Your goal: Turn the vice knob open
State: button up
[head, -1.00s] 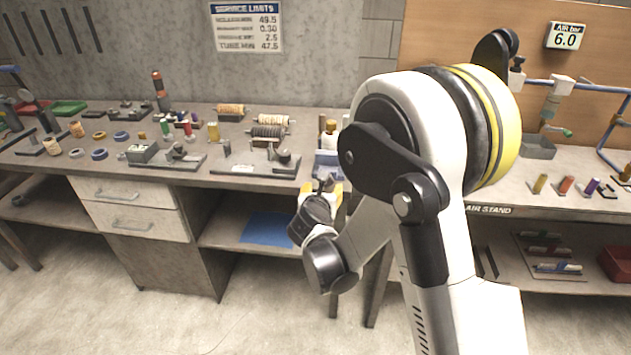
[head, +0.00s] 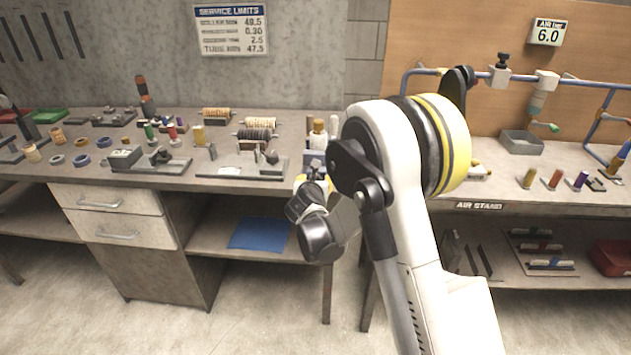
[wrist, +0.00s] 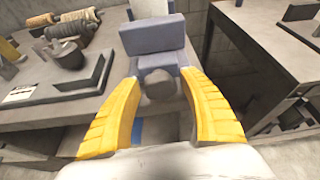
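The vice is a blue-grey block with an upright jaw (wrist: 152,34) at the front edge of the left bench in the wrist view. Its round dark grey knob (wrist: 158,85) faces me. My gripper (wrist: 159,72) is open, its two yellow fingers spread on the left and right of the knob with visible gaps. I see no finger contact on it. In the head view the vice (head: 314,157) is small and partly covered by my gripper (head: 313,183); the knob cannot be made out there.
The left bench (head: 215,183) carries rings, rollers and a grey fixture (wrist: 85,82) left of the vice. A second bench, the air stand (head: 480,206), stands to the right, with a gap between. A blue sheet (head: 258,233) lies on the lower shelf.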

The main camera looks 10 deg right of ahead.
jog(key=c, duration=0.8)
jog(key=shift+n, duration=0.3)
jog(key=shift+a+n+h+b, duration=0.1)
jog(key=shift+n+h+b, duration=0.6)
jog(key=shift+n+h, duration=0.75)
jog(key=shift+n, duration=0.25)
jog(key=o, duration=1.2)
jog(key=shift+c, duration=0.2)
